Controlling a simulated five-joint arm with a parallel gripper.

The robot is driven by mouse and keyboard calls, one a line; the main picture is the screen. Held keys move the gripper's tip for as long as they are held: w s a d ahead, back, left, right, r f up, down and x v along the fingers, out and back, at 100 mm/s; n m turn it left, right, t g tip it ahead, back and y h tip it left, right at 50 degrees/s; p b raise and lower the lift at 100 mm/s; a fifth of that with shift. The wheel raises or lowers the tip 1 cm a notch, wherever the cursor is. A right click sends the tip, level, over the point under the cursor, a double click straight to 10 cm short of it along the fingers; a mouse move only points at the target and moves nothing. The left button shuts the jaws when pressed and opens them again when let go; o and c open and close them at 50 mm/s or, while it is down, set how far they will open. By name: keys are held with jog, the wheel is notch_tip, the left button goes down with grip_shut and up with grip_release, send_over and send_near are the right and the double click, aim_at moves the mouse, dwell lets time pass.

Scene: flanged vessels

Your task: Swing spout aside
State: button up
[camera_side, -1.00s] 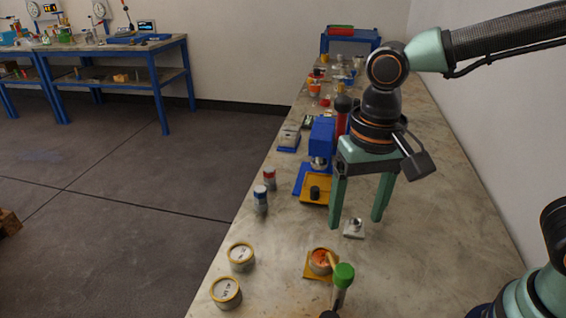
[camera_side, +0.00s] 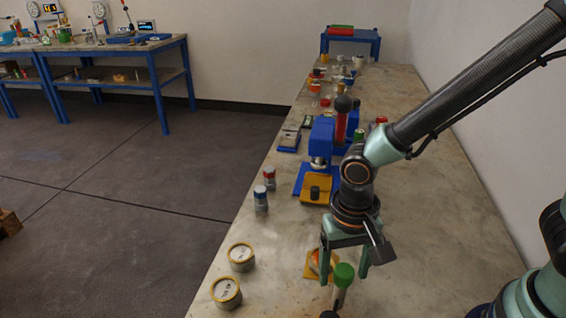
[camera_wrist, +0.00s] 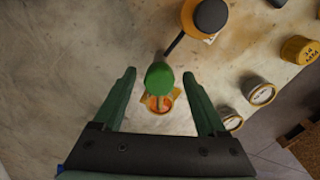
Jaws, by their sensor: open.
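The spout appears to be the green-topped piece (camera_wrist: 160,76) on a dark arm (camera_wrist: 175,45) in the wrist view. That arm runs to a yellow-orange body with a dark cap (camera_wrist: 207,17). The green top (camera_side: 343,273) also shows near the front in the side view. An open cup with orange contents (camera_wrist: 158,104) sits on a yellow pad (camera_wrist: 145,97), partly covered by the green top. My gripper (camera_wrist: 160,74) is open, its fingers on either side of the green top in the wrist view. In the side view my gripper (camera_side: 344,266) is low over the cup; contact cannot be told.
Two pale tins with yellow rims (camera_side: 241,256) (camera_side: 227,293) stand left of the cup. Red- and blue-capped small jars (camera_side: 269,178) (camera_side: 261,198) stand farther back. A blue press-like device (camera_side: 322,145) with a yellow base is behind my gripper. Bench right of it is bare.

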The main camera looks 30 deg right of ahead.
jog(key=shift+f, duration=0.3)
grip_shut()
dwell(1.3)
